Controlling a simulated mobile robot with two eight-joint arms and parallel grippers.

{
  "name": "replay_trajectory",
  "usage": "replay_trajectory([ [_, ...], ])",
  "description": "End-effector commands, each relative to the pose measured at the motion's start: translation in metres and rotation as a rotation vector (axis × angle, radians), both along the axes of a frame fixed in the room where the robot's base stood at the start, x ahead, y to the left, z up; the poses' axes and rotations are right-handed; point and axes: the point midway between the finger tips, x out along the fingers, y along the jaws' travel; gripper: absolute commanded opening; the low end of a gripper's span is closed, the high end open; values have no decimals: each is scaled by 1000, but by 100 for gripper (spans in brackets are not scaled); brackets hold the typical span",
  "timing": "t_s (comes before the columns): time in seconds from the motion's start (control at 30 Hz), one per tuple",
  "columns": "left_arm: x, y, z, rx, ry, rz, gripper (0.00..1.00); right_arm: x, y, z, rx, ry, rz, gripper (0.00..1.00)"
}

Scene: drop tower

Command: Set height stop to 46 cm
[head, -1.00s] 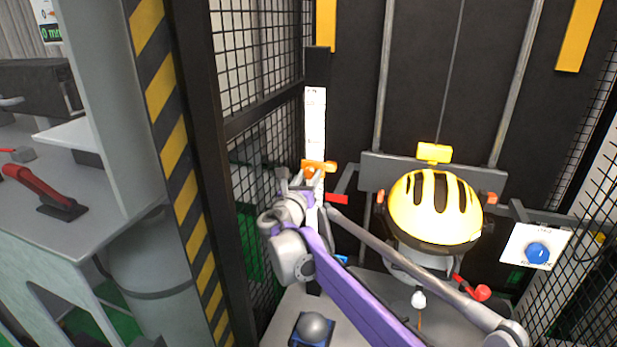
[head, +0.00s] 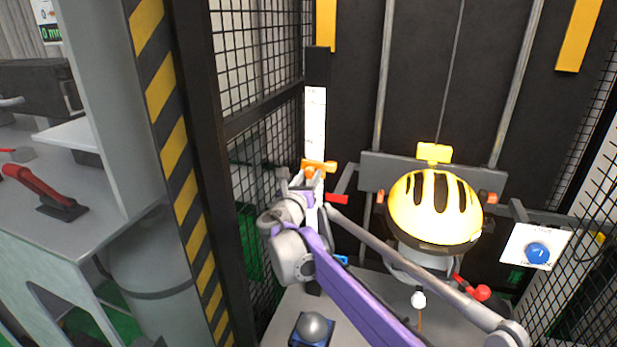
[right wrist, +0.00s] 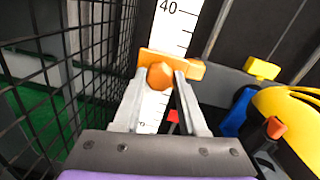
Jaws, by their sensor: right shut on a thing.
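The orange height stop (head: 327,165) sits on the white graduated scale (head: 315,120) at the left of the drop tower. In the right wrist view the stop (right wrist: 190,68) lies across the scale (right wrist: 172,32), below the printed "40" mark. Its round orange knob (right wrist: 160,76) is between the fingers of my right gripper (right wrist: 160,84), which is shut on it. The finer marks are too small to read in the head view. A red pointer (head: 337,199) shows just below the stop. My left gripper is not in view.
A yellow helmet (head: 432,205) sits on the carriage to the right. A blue button (head: 537,253) is on a white panel at the far right. Mesh guarding (head: 255,60) and a striped post (head: 165,95) stand close on the left.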

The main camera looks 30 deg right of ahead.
Motion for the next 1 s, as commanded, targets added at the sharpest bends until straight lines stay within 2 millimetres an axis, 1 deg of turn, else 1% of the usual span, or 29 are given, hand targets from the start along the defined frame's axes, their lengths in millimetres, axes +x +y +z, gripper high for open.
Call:
replay_trajectory([
  [0.3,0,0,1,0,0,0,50,0,0,1,0,0,1,0],
  [0.47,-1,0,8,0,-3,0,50,0,1,9,0,-1,1,0],
  [0.57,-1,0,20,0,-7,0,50,0,0,22,0,-1,1,0],
  [0.67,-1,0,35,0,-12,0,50,0,1,40,0,-3,1,0],
  [0.77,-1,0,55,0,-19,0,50,0,0,63,0,-3,1,0],
  [1.0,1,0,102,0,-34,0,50,0,0,123,0,-3,1,0],
])
